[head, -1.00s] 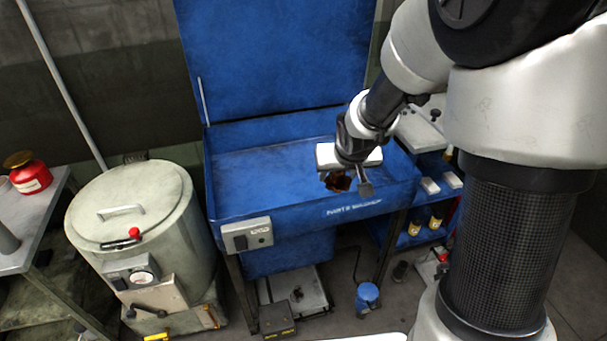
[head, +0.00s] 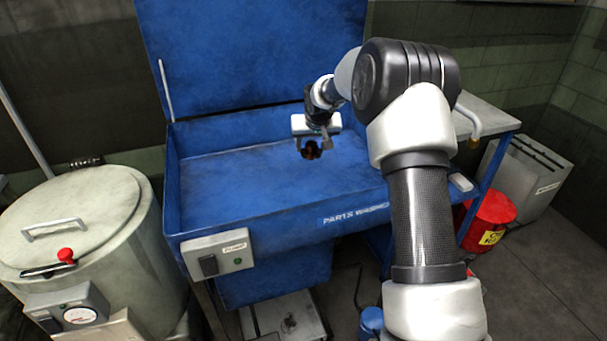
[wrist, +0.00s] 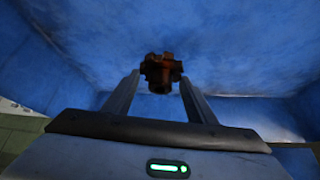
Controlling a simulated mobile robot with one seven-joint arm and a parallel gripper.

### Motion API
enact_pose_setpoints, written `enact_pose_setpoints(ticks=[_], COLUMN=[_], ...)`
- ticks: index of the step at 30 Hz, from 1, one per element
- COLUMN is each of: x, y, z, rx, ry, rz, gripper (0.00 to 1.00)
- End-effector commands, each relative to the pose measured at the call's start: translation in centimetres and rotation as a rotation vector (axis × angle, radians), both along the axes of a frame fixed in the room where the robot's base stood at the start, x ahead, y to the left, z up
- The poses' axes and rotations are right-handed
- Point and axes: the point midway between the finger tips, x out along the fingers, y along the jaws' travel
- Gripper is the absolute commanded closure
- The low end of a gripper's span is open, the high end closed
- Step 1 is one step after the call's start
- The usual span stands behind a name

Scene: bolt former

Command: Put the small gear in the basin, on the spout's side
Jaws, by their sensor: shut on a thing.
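The small gear (head: 311,150) is dark brown and rusty, with blunt teeth. My gripper (head: 312,143) is shut on it and holds it over the blue basin (head: 240,180) of the parts washer. In the wrist view the gear (wrist: 161,70) sits between the tips of my two fingers (wrist: 158,88), with blue basin surfaces behind it. How high the gear is above the basin floor is hard to tell.
The washer's raised lid (head: 250,55) stands behind the basin. A pump switch box (head: 218,254) is on the front wall. A grey drum (head: 85,225) stands at the left. A side table (head: 490,118) and red can (head: 490,218) are at the right. The basin's left floor is clear.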

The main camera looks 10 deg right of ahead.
Motion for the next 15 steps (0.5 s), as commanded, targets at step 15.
enact_pose_setpoints(ticks=[15], x=[0.0], y=[0.0], z=[-7.1], rx=[-0.001], ry=[-0.001], rz=[-0.001], gripper=[0.92])
